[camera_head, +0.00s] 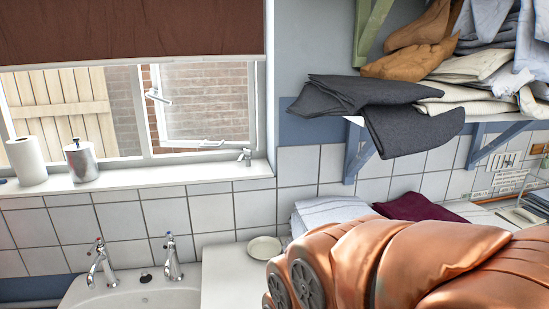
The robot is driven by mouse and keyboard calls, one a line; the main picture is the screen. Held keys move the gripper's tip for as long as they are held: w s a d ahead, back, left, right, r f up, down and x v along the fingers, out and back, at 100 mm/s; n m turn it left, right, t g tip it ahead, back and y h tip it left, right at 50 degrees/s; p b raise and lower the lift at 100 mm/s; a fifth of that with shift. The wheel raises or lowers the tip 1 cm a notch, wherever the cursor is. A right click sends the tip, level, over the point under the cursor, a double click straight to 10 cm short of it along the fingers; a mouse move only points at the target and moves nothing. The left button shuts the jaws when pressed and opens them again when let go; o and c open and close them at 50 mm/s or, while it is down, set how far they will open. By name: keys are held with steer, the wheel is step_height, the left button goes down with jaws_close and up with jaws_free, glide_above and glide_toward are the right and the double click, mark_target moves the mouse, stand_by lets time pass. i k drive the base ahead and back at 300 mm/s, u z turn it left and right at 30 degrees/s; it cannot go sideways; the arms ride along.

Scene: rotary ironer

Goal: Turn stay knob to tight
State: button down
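The casement window (205,100) is in the upper left of the head view, under a brown blind. A small white fitting with a bar (157,96) sits on the left edge of its inner frame. A thin stay-like piece (211,143) lies along the bottom of the frame. A small metal fitting with an upright part (245,156) stands at the sill's right end. I cannot tell which part is the stay knob, nor its setting. My gripper is not in view.
The sill (140,178) holds a paper roll (26,161) and a metal canister (81,160). Two taps (102,262) stand at a basin below. A shelf of folded cloths (370,97) juts out at right.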

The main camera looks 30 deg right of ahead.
mark_target(248, 153)
steer(key=z, duration=0.4)
steer(key=k, duration=0.9)
steer(key=u, duration=0.4)
steer(key=i, duration=0.65)
steer(key=u, duration=0.6)
steer(key=i, duration=1.2)
steer(key=z, duration=0.65)
